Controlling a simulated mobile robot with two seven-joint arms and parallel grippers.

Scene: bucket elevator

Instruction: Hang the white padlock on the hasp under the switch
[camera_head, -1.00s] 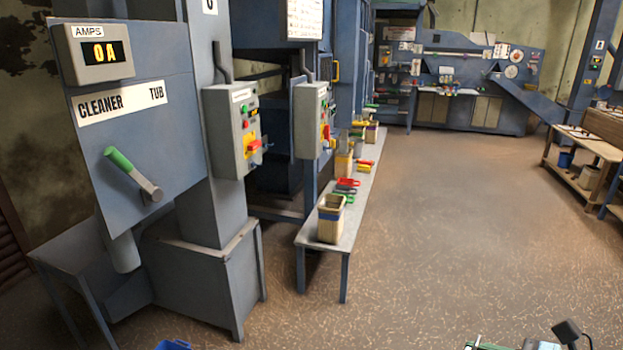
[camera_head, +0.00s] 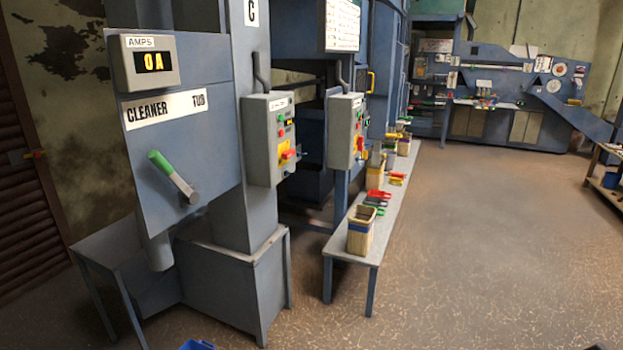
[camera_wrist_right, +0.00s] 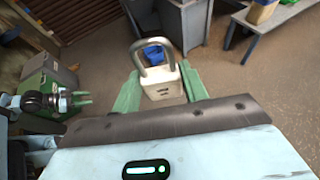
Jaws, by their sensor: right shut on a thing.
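The white padlock (camera_wrist_right: 162,86) shows in the right wrist view, upright with its silver shackle pointing up the picture. My right gripper (camera_wrist_right: 160,90) is shut on its body with green fingers on both sides. In the head view, a near grey switch box (camera_head: 269,138) has a red and yellow switch (camera_head: 286,152). A second grey box (camera_head: 345,130) with a similar switch (camera_head: 358,144) is behind it. Any hasp is too small to make out. My left gripper (camera_wrist_right: 82,99) shows small at the left of the wrist view; its opening is unclear.
A cleaner panel (camera_head: 178,120) with a green-handled lever (camera_head: 172,177) stands at the left. A low bench (camera_head: 345,247) with a wooden container (camera_head: 361,232) and coloured items runs back. A blue bucket (camera_head: 196,345) is on the floor.

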